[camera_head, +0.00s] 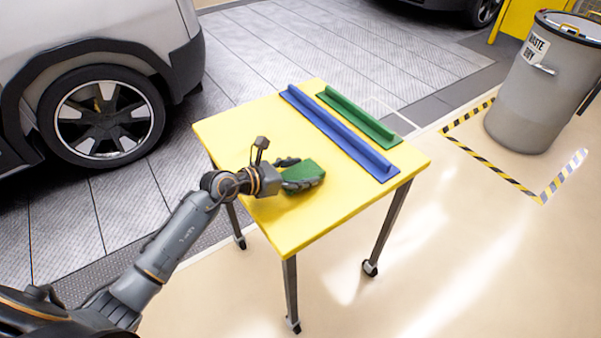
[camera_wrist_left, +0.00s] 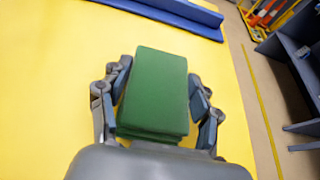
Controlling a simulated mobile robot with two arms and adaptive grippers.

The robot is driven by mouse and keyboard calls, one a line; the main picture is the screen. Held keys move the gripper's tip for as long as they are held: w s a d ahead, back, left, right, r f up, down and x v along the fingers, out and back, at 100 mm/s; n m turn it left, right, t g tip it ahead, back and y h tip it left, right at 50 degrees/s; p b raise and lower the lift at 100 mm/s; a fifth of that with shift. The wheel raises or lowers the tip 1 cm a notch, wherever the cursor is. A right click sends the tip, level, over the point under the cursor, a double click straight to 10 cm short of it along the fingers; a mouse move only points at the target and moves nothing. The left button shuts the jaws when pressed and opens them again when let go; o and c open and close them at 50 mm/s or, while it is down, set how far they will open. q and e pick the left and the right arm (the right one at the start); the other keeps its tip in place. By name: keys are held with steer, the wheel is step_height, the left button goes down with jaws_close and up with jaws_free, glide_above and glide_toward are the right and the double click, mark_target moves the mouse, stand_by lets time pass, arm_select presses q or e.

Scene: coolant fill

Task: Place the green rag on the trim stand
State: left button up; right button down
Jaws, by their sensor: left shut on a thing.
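The green rag (camera_head: 302,172) is a folded block at my left gripper, over the near middle of the yellow-topped trim stand (camera_head: 290,225). In the left wrist view the rag (camera_wrist_left: 154,92) sits between the two fingers of my left gripper (camera_wrist_left: 158,100), which is shut on it. The gripper (camera_head: 300,180) also shows in the head view, low over the yellow top. I cannot tell whether the rag touches the top. My right gripper is not in view.
A long blue strip (camera_head: 338,130) and a shorter green strip (camera_head: 358,117) lie on the stand's far right part. A grey waste bin (camera_head: 543,95) stands at the right inside striped floor tape. A silver vehicle (camera_head: 95,60) is at the left. The stand has wheeled legs.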

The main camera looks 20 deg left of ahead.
arm_select(q)
steer(key=shift+f, duration=0.25)
steer(key=shift+f, duration=0.2)
steer(key=o, duration=1.1)
steer(key=shift+o, duration=0.2)
steer(key=shift+r, duration=0.2)
steer(key=v, duration=1.2)
steer(key=shift+b, duration=0.3)
